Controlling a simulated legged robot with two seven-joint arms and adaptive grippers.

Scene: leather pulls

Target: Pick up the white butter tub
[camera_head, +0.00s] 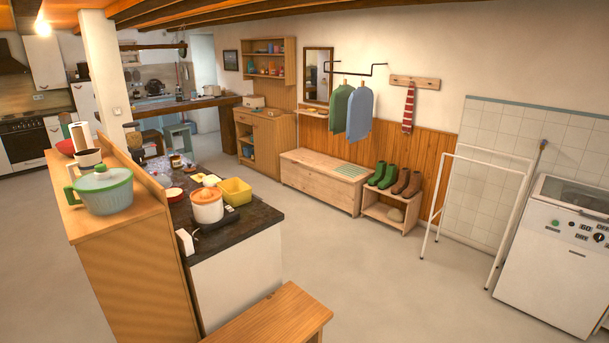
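I cannot pick out a white butter tub for certain. On the dark countertop (262,216) at the left stands a white round pot with an orange-brown lid (207,206), on a black scale-like base (229,217). A small white item (187,241) stands near the counter's front left edge. A small pale dish with something yellow (208,180) lies behind the pot, beside a yellow rectangular tub (235,191). Neither of my grippers shows.
A raised wooden ledge (103,225) beside the counter holds a green lidded pot (104,189). A wooden bench (276,318) stands in front of the counter. A white rack (474,205) and a white machine (556,257) are at right. The middle floor is clear.

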